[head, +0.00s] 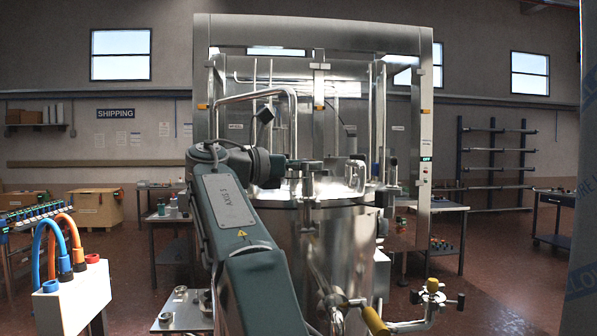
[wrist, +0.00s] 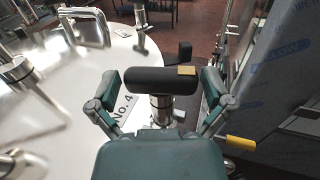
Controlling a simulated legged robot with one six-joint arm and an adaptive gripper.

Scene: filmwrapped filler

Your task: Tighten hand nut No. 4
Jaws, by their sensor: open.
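Hand nut No. 4 (wrist: 145,82) is a black crossbar with a yellow mark near its right end, on a metal post. It shows in the wrist view beside a white "No.4" label (wrist: 122,107) on the pale round lid (wrist: 60,85). My gripper (wrist: 160,86) is open, one finger to the left of the bar and one to the right. Gaps show between the bar's ends and the fingers; whether it is at the bar's height I cannot tell. In the head view my arm reaches over the steel tank (head: 335,240); the fingers are not clear there.
A steel frame (head: 315,36) stands around the tank top. A lid handle (wrist: 84,25) and other metal fittings (wrist: 18,72) rise from the lid. A film-wrapped panel (wrist: 275,75) stands at right.

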